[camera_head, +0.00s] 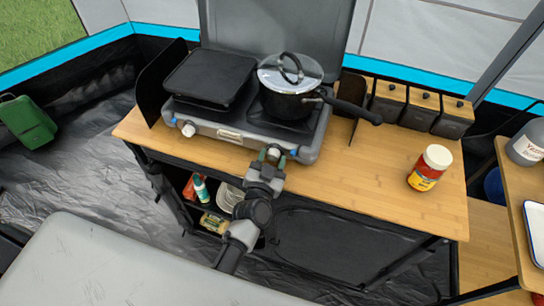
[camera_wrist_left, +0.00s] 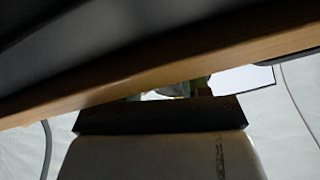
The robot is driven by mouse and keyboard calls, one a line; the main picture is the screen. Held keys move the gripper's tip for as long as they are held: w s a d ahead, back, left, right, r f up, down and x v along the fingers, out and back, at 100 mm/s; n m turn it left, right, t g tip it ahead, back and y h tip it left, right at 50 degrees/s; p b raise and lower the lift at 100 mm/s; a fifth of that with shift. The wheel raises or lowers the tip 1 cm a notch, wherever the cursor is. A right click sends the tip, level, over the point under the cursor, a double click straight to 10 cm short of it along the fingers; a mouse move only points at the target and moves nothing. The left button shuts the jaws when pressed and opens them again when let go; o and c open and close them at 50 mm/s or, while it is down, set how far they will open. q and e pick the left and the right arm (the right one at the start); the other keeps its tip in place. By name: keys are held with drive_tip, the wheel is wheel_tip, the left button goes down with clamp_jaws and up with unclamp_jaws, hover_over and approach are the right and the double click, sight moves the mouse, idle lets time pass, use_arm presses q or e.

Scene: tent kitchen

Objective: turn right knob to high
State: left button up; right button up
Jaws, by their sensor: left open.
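The camping stove (camera_head: 310,143) stands on the wooden table with its lid up. Its left knob (camera_head: 188,129) shows as a small pale knob at the front left. My left gripper (camera_head: 273,153) is at the right part of the stove's front panel, its fingers open and pointing at the panel. The right knob is hidden behind or between the fingers; I cannot tell its setting or whether the fingers touch it. The left wrist view shows the wooden table edge (camera_wrist_left: 150,82) close up, with no knob. My right gripper is in neither view.
A lidded pot (camera_head: 285,103) sits on the right burner, its handle reaching right. A black griddle (camera_head: 208,77) covers the left side. A red-and-yellow jar (camera_head: 430,168) stands on the table's right part. The wooden top (camera_head: 345,185) between stove and jar is clear.

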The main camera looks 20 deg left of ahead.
use_arm(q)
drive_tip(key=shift+w, duration=0.2)
drive_tip(key=c, duration=0.7)
drive_tip(key=shift+o, duration=0.2)
drive_tip(key=shift+r+n+p, duration=0.15)
drive_tip(key=shift+n+p, duration=0.25)
drive_tip(key=shift+n, duration=0.4)
drive_tip(key=n, duration=0.3)
drive_tip(key=shift+n+p, duration=0.4)
drive_tip(key=o, duration=0.7)
drive_tip(key=shift+c, duration=0.2)
